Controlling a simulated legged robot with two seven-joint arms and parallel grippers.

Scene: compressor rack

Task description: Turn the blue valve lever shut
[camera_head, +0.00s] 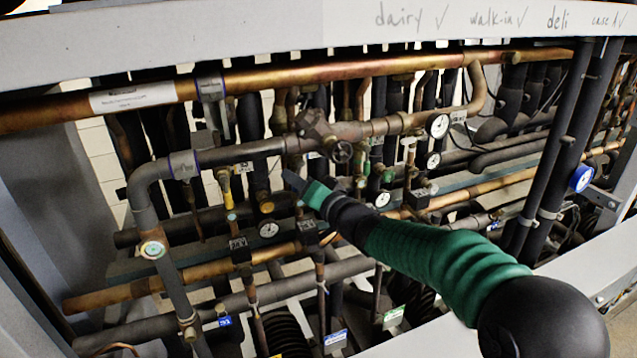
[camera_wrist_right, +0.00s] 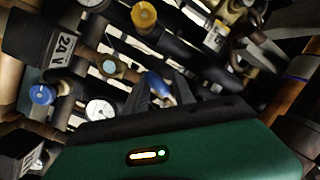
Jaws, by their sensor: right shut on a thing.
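The blue valve lever (camera_wrist_right: 156,88) shows in the right wrist view as a small blue grip with a pale end, between the dark fingers of my right gripper (camera_wrist_right: 163,92). The gripper is shut on it; the fingers hide part of the lever. In the head view my right gripper (camera_head: 298,185), on its green and black arm, reaches in from the lower right to the middle of the pipework. There I cannot clearly tell the lever from the fingertips. My left gripper is not in view.
A round handwheel (camera_head: 341,152) and a copper pipe (camera_head: 400,127) lie just above my gripper. Gauges (camera_head: 382,199) and (camera_head: 268,229) sit close on both sides. A yellow-handled valve (camera_head: 224,181) is to the left. Pipes crowd the space; the front rail (camera_head: 440,330) runs below my arm.

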